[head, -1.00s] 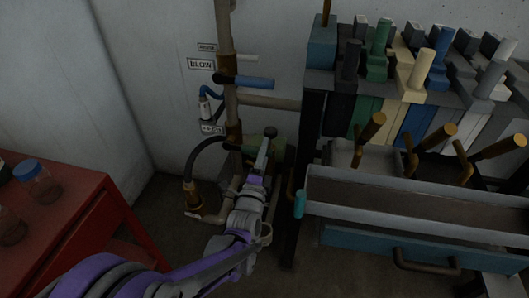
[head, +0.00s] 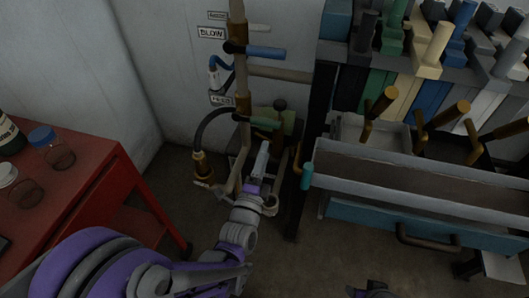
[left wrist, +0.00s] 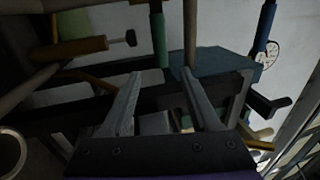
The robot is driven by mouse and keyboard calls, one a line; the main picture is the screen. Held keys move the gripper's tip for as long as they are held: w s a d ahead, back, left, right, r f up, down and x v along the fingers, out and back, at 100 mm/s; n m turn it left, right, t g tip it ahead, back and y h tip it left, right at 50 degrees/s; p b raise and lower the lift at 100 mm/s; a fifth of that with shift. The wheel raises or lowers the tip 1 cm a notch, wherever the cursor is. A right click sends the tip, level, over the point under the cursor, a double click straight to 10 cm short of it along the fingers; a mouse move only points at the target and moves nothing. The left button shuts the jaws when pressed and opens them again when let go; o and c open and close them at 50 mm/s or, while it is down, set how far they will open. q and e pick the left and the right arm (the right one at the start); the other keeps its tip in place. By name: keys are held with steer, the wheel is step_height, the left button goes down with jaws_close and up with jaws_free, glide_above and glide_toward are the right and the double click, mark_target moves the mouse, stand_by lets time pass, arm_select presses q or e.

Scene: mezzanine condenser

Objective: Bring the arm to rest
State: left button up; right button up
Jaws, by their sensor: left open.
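My left arm reaches in from the lower left of the head view. Its gripper (head: 263,158) points away from me, just below a green lever (head: 265,123) on the pipework. In the left wrist view the two grey fingers (left wrist: 162,72) stand apart with nothing held between them. Behind them are a green handle (left wrist: 158,40) and a dark blue-grey block (left wrist: 225,67). I cannot tell whether the fingertips touch anything. My right gripper cannot be made out; only a dark part shows at the bottom edge of the head view.
A red cabinet (head: 75,185) with jars stands at left. A vertical pipe (head: 240,80) carries a blue lever (head: 265,53) and a black hose (head: 203,135). At right are a trough (head: 410,165), coloured blocks with handles and a blue drawer (head: 400,220). Floor shows below.

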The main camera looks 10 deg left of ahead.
stand_by(0.3)
arm_select(q)
steer(key=s+a+f+n+g, duration=0.2)
steer(key=s+f+n+g, duration=0.3)
steer(key=s, duration=0.4)
steer(key=s+a+f+n+g, duration=0.2)
steer(key=s+n+g, duration=0.4)
steer(key=s+n, duration=0.25)
steer(key=s+a+f+n+g, duration=0.2)
steer(key=s+f+n+g, duration=0.25)
steer(key=s, duration=0.45)
step_height(320, 180, up, 25)
steer(key=w+p, duration=0.2)
steer(key=p, duration=1.9)
steer(key=shift+f+n+t+y, duration=0.2)
steer(key=shift+n+t+y, duration=0.1)
steer(key=shift+t+y, duration=0.1)
arm_select(e)
step_height(320, 180, up, 24)
steer(key=w+t, duration=0.1)
steer(key=shift+w, duration=0.2)
arm_select(q)
steer(key=shift+s+d, duration=0.1)
arm_select(e)
steer(key=shift+s+r, duration=0.1)
steer(key=shift+s, duration=0.05)
